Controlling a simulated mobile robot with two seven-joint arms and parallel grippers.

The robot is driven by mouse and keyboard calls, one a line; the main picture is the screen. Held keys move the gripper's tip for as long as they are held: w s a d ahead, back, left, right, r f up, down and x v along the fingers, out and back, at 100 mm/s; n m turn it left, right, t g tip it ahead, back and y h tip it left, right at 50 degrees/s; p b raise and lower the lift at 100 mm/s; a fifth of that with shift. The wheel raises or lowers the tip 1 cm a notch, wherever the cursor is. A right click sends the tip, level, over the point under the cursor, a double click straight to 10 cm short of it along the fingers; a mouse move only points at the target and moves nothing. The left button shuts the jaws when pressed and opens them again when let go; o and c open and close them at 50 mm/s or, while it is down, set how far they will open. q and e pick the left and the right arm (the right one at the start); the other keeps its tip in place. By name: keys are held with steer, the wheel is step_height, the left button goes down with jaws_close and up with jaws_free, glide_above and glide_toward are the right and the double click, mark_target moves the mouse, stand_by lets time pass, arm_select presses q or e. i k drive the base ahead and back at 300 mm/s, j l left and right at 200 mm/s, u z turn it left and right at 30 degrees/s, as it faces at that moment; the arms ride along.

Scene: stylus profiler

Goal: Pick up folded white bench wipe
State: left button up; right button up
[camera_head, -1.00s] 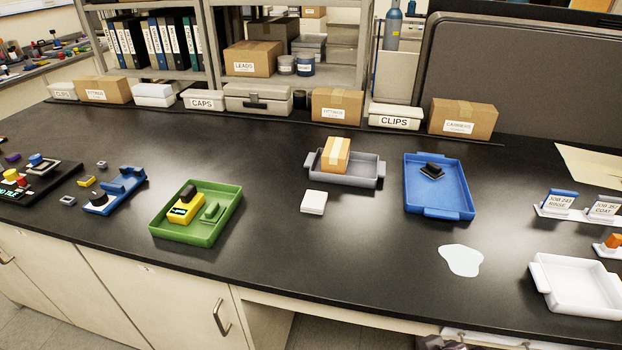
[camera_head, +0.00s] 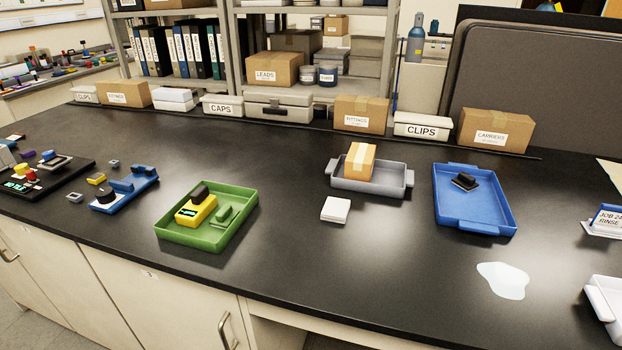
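A small white square pad, which looks like the folded white bench wipe (camera_head: 336,209), lies flat on the black bench. It is just in front of the grey tray and to the right of the green tray. Nothing touches it. Neither of my grippers shows in the head view.
Near the wipe are a green tray (camera_head: 166,233) with a yellow device, a grey tray (camera_head: 391,190) with a cardboard box (camera_head: 359,160), and a blue tray (camera_head: 490,209) with a small black item. A whitish puddle (camera_head: 503,280) lies front right. Labelled boxes line the back.

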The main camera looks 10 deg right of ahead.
mark_target(336, 210)
steer(key=z, duration=1.1)
steer(key=k+j+z, duration=0.1)
steer(key=j+z, duration=0.35)
steer(key=k+j+z, duration=0.2)
steer(key=j+z, duration=0.25)
steer(key=l, duration=0.1)
